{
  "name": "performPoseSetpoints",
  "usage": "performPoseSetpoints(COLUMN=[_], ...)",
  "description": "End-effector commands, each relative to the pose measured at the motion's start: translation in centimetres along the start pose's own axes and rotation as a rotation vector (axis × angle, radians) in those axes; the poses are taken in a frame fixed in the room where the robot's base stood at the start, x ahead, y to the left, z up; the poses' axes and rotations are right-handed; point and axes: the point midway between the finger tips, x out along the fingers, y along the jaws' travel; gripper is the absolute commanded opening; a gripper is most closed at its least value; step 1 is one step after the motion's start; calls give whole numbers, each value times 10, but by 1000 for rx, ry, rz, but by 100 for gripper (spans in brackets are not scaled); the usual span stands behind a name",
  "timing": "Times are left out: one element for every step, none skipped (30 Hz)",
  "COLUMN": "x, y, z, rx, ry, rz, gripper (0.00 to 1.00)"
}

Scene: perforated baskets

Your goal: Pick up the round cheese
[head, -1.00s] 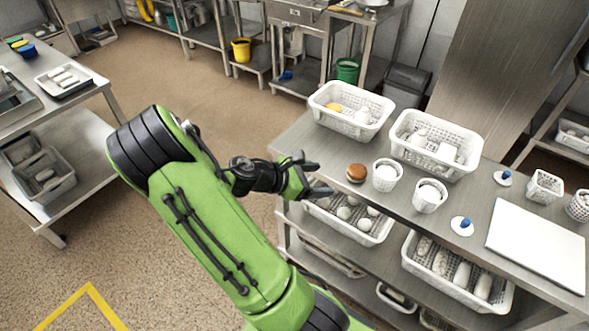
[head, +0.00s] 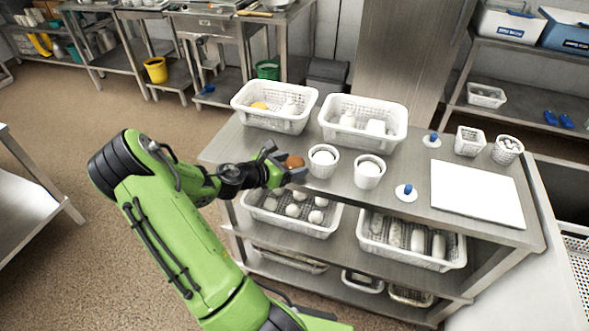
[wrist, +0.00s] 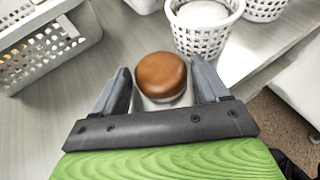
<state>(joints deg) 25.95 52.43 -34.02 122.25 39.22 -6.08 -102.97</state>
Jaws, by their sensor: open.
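The round cheese (head: 294,161), a squat disc with a brown top and paler underside, sits on the steel table near its left front edge. It also shows in the wrist view (wrist: 161,76), between the two dark fingers. My gripper (head: 287,163) is open, with one finger on each side of the cheese. In the wrist view my gripper (wrist: 160,86) shows a gap between the cheese and each finger. The head view partly hides the cheese behind the fingers.
Two perforated cups (head: 323,162) (head: 368,171) with white rounds stand just right of the cheese. White perforated baskets (head: 274,120) (head: 362,134) stand behind. A white board (head: 477,195) lies at the right. Full baskets (head: 290,225) sit on the shelf below.

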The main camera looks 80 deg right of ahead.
Motion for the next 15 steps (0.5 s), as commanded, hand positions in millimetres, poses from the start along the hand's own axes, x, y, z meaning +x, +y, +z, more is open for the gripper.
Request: performPoseSetpoints(x=[4, 4, 4, 4, 4, 4, 4, 4, 4, 4, 4, 3, 3, 3, 3], y=[0, 0, 0, 0, 0, 0, 0, 0, 0, 0, 0, 0, 0, 0, 0], z=[0, 0, 0, 1, 1, 1, 1, 1, 1, 1, 1, 1, 1, 1, 1], rx=[0, 0, 0, -1, 0, 0, 0, 0, 0, 0, 0, 0, 0, 0, 0], ry=[0, 0, 0, 0, 0, 0, 0, 0, 0, 0, 0, 0, 0, 0, 0], rz=[0, 0, 0, 1, 1, 1, 1, 1, 1, 1, 1, 1, 1, 1, 1], gripper=[74, 74, 74, 74, 74, 74, 74, 70, 64, 59, 54, 48, 44, 39, 33])
